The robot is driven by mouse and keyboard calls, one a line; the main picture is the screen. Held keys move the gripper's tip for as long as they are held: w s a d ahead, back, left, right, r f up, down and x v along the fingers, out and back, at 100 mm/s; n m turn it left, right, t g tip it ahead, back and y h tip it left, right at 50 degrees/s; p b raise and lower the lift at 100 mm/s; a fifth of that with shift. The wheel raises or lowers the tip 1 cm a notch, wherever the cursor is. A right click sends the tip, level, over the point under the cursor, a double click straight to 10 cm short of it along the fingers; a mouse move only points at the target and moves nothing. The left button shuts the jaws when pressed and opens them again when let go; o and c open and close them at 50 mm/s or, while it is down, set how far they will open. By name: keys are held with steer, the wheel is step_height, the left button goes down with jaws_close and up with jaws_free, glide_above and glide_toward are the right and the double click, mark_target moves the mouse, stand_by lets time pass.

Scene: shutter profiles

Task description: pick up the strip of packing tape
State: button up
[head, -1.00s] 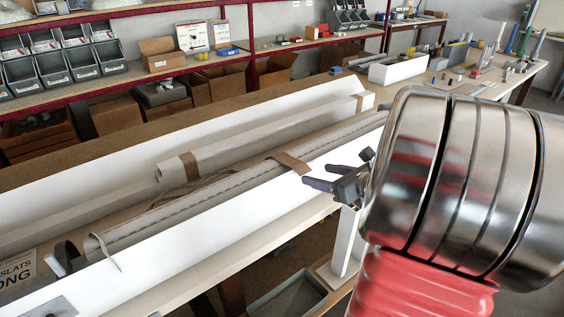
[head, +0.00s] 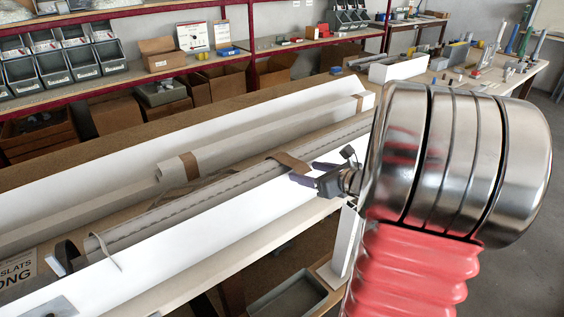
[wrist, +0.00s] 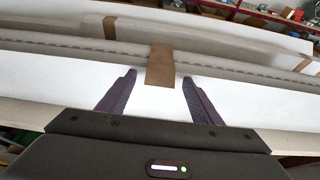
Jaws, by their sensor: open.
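A brown strip of packing tape (head: 290,162) lies across the long grey slatted profile and hangs over the near white channel wall. In the wrist view the strip (wrist: 160,64) is centred ahead of me, its near end between the fingertips. My gripper (head: 303,174) is open, with its dark purple fingers on either side of that end. The wrist view shows both fingers (wrist: 159,78) apart with nothing held. I cannot tell how far the fingertips are above the strip.
Wrapped profiles with other brown tape bands (head: 190,166) lie behind in the white channel (head: 190,240). A grey bin (head: 288,298) stands below the bench. A shelf with grey bins (head: 62,62) and cardboard boxes runs along the back. Floor at right is clear.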

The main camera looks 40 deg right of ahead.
stand_by(0.3)
steer(key=c, duration=1.1)
steer(key=shift+r, duration=0.15)
step_height(320, 180, up, 10)
steer(key=shift+f, duration=0.15)
stand_by(0.4)
